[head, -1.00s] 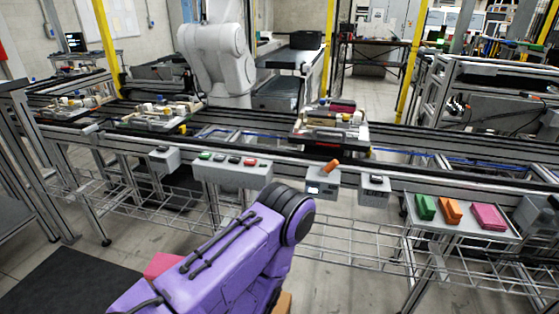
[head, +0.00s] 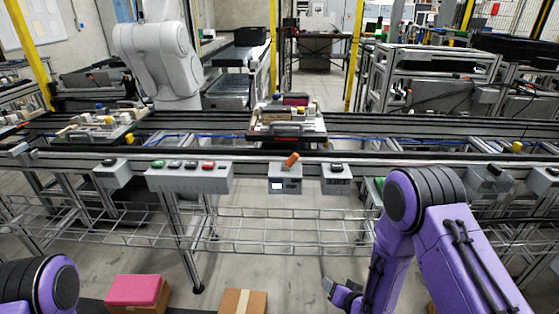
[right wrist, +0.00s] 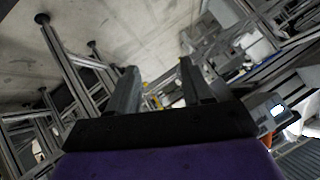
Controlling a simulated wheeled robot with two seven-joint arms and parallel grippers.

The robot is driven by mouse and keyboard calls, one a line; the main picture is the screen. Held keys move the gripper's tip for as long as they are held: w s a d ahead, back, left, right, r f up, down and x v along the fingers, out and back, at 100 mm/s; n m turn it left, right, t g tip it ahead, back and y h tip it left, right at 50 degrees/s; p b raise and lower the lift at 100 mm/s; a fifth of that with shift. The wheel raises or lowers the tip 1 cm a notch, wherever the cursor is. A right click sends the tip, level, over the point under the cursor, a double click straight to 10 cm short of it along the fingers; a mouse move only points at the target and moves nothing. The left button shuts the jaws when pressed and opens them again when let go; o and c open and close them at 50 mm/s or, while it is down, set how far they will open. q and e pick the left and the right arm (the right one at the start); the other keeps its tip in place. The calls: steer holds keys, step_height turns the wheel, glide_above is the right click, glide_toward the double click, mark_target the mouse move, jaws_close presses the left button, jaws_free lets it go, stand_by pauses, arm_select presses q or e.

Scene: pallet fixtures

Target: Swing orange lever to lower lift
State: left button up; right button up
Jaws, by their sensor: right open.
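The orange lever (head: 291,159) sticks up, tilted to the right, from a small grey box (head: 285,186) with a lit screen on the front rail of the conveyor. A pallet (head: 287,131) with fixtures sits on the conveyor just behind it. Whether a lift is under that pallet is hidden. My right gripper (head: 330,289) is low in front of the conveyor, below the lever and apart from it. In the right wrist view its two fingers (right wrist: 158,80) are spread with nothing between them, and the lit screen shows at right. My left gripper is out of view.
A button box (head: 188,178) is left of the lever, and another small grey box (head: 336,179) is close on its right. A wire shelf (head: 285,228) runs below. A pink box (head: 137,291) and a cardboard box (head: 243,302) are at the bottom.

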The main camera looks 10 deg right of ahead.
steer(key=w+r+n+t+y, duration=0.1)
steer(key=w+r+t+y, duration=0.15)
steer(key=w+r, duration=0.75)
steer(key=n+t+y, duration=0.4)
steer(key=n+y, duration=0.1)
glide_toward(296, 159)
steer(key=shift+g, duration=0.25)
steer(key=x, duration=1)
steer(key=shift+w+d+p, duration=0.1)
steer(key=shift+w+p, duration=0.1)
steer(key=shift+p, duration=0.15)
steer(key=shift+w, duration=0.45)
jaws_close()
